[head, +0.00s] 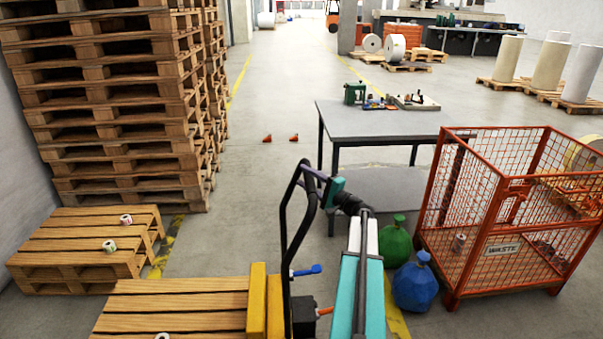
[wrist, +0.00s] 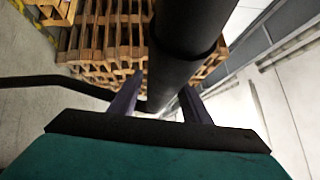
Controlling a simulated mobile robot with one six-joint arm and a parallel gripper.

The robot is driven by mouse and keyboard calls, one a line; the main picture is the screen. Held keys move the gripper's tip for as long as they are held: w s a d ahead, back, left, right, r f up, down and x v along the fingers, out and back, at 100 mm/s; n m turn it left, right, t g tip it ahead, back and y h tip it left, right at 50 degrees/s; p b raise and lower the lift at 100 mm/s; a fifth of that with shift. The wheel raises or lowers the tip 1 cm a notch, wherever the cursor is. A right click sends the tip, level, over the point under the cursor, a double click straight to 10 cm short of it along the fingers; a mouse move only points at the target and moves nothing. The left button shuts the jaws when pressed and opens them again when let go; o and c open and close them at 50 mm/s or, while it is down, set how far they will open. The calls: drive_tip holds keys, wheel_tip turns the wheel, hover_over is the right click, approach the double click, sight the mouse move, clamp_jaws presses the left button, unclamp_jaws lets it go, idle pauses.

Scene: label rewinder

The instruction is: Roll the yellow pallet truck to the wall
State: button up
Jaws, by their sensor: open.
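The yellow pallet truck (head: 266,300) stands at the bottom middle of the head view, with a black looped handle rising from it. A wooden pallet (head: 180,306) sits on its left side. My gripper (head: 314,176) is at the upper part of the handle. In the wrist view my gripper (wrist: 161,84) is open, with its two fingers on either side of the black handle tube (wrist: 180,45). Whether the fingers touch the tube I cannot tell. A pale wall (head: 22,150) runs along the left edge of the head view. The truck's wheels are hidden.
A tall pallet stack (head: 110,110) and a low pallet (head: 85,245) with small rolls stand left. A grey table (head: 385,124), green bag (head: 394,243), blue bag (head: 415,288) and orange waste cage (head: 500,215) stand right. Two small orange objects (head: 280,138) lie on otherwise open floor.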

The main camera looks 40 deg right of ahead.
drive_tip(key=shift+w+a+r, duration=0.1)
drive_tip(key=shift+w+r, duration=0.1)
drive_tip(key=shift+w, duration=1)
clamp_jaws()
